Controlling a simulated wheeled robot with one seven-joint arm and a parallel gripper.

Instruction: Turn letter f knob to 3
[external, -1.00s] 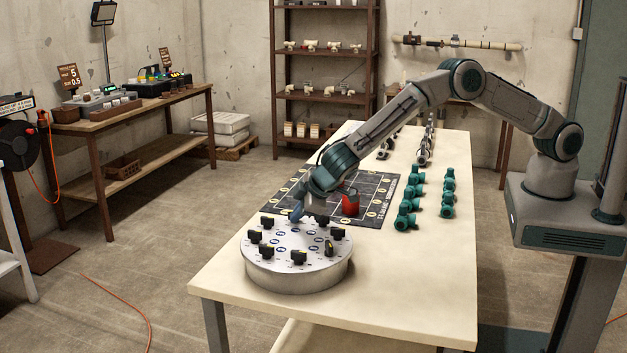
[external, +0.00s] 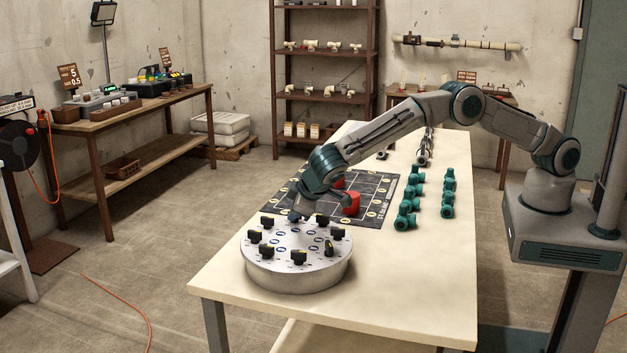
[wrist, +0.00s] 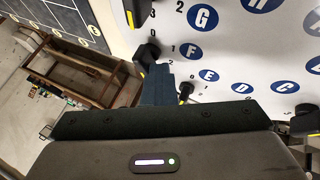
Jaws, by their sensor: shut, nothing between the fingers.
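The round silver dial plate (external: 297,275) sits on the table's near end with several black knobs around its rim. In the wrist view, blue discs on the plate (wrist: 225,55) carry letters. The black knob beside the blue F (wrist: 147,52) stands at the rim, near printed digits 0 and 1. Its pointer setting is hard to read. My gripper (wrist: 158,72) is shut and empty, its dark blue fingertips right beside the F knob; I cannot tell whether they touch. The E knob (wrist: 185,92) is just right of the fingers. In the external view my gripper (external: 295,216) is at the plate's far rim.
A black grid mat (external: 378,197) with a red piece (external: 350,204) lies behind the plate. Teal fittings (external: 406,207) stand in rows at the right of the table (external: 432,285). Neighbouring knobs (wrist: 138,12) crowd the rim. The table's front is clear.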

